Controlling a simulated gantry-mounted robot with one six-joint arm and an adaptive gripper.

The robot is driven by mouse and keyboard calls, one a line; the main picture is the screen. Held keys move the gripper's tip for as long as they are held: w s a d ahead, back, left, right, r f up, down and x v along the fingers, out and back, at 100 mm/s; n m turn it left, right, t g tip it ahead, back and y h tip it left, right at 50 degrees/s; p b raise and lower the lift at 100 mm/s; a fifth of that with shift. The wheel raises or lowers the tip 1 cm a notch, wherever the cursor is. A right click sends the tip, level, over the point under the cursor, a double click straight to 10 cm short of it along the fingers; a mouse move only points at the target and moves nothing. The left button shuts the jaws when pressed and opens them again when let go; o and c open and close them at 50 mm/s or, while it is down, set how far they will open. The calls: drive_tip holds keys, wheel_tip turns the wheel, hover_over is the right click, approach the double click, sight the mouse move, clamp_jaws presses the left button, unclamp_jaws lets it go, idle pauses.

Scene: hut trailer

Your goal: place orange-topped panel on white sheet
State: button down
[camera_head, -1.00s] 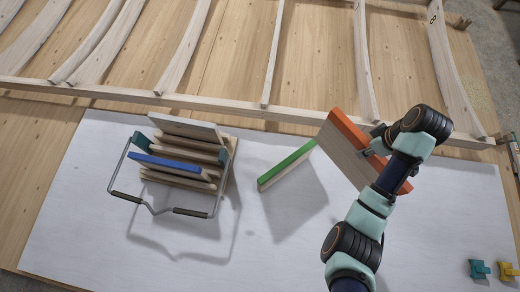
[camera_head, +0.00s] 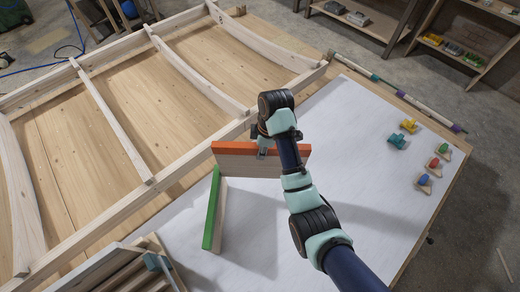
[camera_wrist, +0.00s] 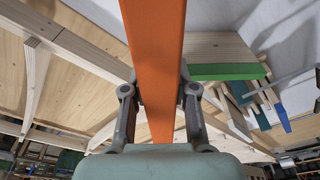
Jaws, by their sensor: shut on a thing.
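The orange-topped panel (camera_head: 232,148) is a wooden board with an orange top edge. My gripper (camera_head: 262,146) is shut on that edge, and the panel hangs below it. In the wrist view the orange edge (camera_wrist: 153,60) runs between both fingers of my gripper (camera_wrist: 158,95). The white sheet (camera_head: 350,135) lies on the table under and around the panel. I cannot tell whether the panel's lower edge touches the sheet. A green-topped panel (camera_head: 211,210) stands on the sheet, left of and close to the held panel. It also shows in the wrist view (camera_wrist: 228,71).
A rack with several panels (camera_head: 120,275) is cut off at the lower left. A wooden rib frame (camera_head: 160,178) borders the sheet. Clamps, teal (camera_head: 398,141) and yellow (camera_head: 409,126), and small coloured pieces (camera_head: 434,163) lie at right. The sheet between them and my arm is clear.

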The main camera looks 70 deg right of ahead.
sight(266, 161)
wheel_tip(266, 161, down, 14)
drive_tip(key=b, duration=0.4)
drive_tip(key=shift+f, duration=0.1)
drive_tip(key=shift+f+b, duration=0.6)
drive_tip(key=shift+f, duration=2.1)
drive_tip(key=c, duration=0.9)
unclamp_jaws()
drive_tip(key=shift+f, duration=0.1)
drive_tip(key=r, duration=0.4)
drive_tip(key=s+r+p, duration=0.1)
drive_tip(key=r, duration=0.7)
drive_tip(key=shift+s+d+r+p, duration=0.1)
drive_tip(key=shift+s+d+p, duration=0.2)
drive_tip(key=shift+p, duration=0.05)
